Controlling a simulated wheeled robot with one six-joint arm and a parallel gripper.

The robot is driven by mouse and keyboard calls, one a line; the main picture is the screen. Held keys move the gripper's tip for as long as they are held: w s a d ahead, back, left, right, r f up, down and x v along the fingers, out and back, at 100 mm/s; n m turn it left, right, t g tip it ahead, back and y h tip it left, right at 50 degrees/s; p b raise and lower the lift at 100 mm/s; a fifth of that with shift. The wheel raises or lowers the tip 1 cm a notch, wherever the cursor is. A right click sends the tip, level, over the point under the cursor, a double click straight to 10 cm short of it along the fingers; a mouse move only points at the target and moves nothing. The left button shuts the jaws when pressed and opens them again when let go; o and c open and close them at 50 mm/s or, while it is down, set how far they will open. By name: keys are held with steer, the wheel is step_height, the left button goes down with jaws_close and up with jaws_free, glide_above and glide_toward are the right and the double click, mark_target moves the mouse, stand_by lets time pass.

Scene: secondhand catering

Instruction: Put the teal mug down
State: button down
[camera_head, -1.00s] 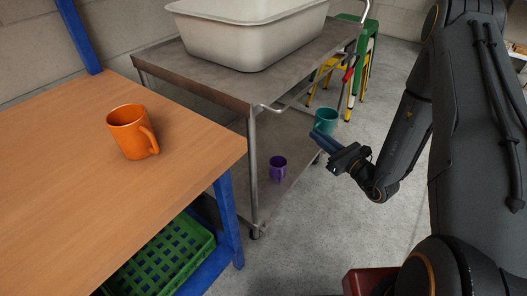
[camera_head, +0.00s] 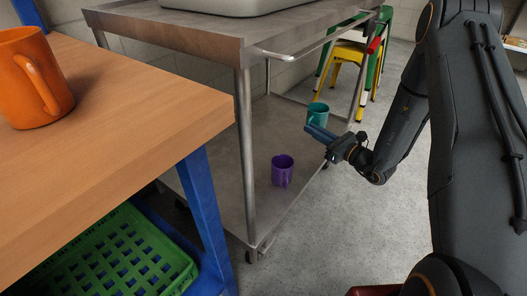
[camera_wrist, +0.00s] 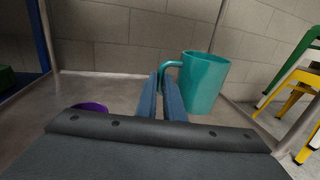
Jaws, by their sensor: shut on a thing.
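The teal mug (camera_head: 318,113) is at the tip of my gripper (camera_head: 318,133), at the right end of the steel cart's lower shelf (camera_head: 222,152). In the wrist view the teal mug (camera_wrist: 204,82) is upright or nearly so, and its handle lies between the two blue fingers of my gripper (camera_wrist: 166,84), which are shut on it. I cannot tell whether the mug's base touches the shelf. A purple mug (camera_head: 282,170) stands on the lower shelf, nearer the front; part of its rim (camera_wrist: 90,107) shows in the wrist view.
An orange mug (camera_head: 36,80) stands on the wooden table (camera_head: 130,120) at left. A green crate (camera_head: 115,262) is under the table. A pale tub (camera_head: 225,5) sits on the cart's top. Cart posts (camera_head: 246,150) flank the shelf. Stools (camera_head: 350,50) stand behind.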

mark_target(306, 161)
steer(key=w+f+b, duration=0.1)
steer(key=f+b, duration=0.1)
steer(key=f, duration=0.2)
steer(key=w+f+b, duration=0.1)
steer(key=f+b, duration=0.1)
steer(key=f, duration=0.2)
steer(key=w+f+b, duration=0.1)
steer(key=f+b, duration=0.2)
steer(key=f, duration=0.1)
steer(key=shift+w+a+f, duration=0.1)
steer(key=shift+w+f, duration=0.05)
steer(key=shift+f, duration=0.25)
steer(key=shift+r, duration=0.1)
steer(key=c, duration=2.3)
jaws_free()
steer(key=shift+f, duration=0.2)
steer(key=o, duration=0.4)
steer(key=shift+o, duration=0.2)
steer(key=shift+r, duration=0.1)
